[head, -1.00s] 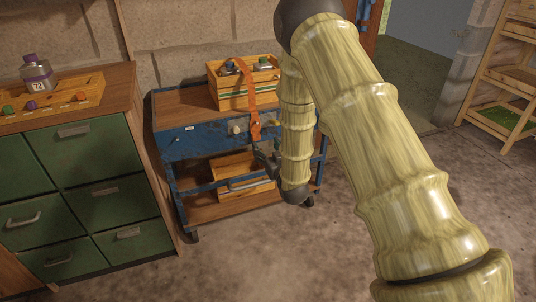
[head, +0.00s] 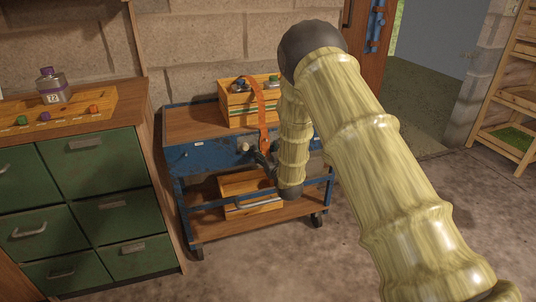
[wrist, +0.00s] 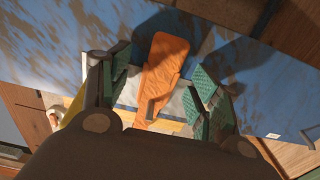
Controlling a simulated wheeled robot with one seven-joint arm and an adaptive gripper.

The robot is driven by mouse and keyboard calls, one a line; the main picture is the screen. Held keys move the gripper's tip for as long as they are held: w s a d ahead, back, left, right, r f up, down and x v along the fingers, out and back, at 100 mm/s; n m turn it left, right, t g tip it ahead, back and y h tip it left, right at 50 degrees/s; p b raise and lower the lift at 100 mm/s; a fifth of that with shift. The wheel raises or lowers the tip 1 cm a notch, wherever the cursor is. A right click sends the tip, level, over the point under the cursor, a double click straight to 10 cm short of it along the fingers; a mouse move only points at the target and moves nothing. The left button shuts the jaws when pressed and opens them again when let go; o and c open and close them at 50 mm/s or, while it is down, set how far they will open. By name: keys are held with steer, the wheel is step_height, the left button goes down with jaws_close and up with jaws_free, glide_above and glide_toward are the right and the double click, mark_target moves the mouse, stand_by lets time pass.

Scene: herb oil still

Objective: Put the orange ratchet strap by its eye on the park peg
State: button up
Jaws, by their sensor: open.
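The orange ratchet strap (head: 262,118) lies over the wooden crate on the blue cart and hangs down the cart's front. In the wrist view the strap's lower part (wrist: 165,68) lies between the two green-padded fingers, with a gap on each side. My gripper (wrist: 160,72) is open around it and not closed on it. In the head view my gripper (head: 263,163) is at the strap's lower end, partly hidden by my arm. A pale round knob (head: 243,147) stands on the cart's front, left of the strap; I cannot tell whether it is the park peg.
The wooden crate (head: 236,106) with bottles stands on the cart top (head: 190,122). Another wooden box (head: 240,185) is on the lower shelf. A green drawer cabinet (head: 90,160) stands close on the left. The floor to the right is clear.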

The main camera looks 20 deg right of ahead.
mark_target(265, 145)
steer(key=shift+c, duration=0.3)
steer(key=c, duration=1)
steer(key=shift+r+p, duration=0.3)
steer(key=shift+r, duration=0.05)
steer(key=shift+s+r+p, duration=0.15)
steer(key=shift+s+p, duration=0.2)
steer(key=shift+s, duration=0.5)
steer(key=shift+s+r+p, duration=0.1)
steer(key=shift+s+p, duration=0.25)
steer(key=shift+s, duration=0.45)
steer(key=shift+s, duration=0.5)
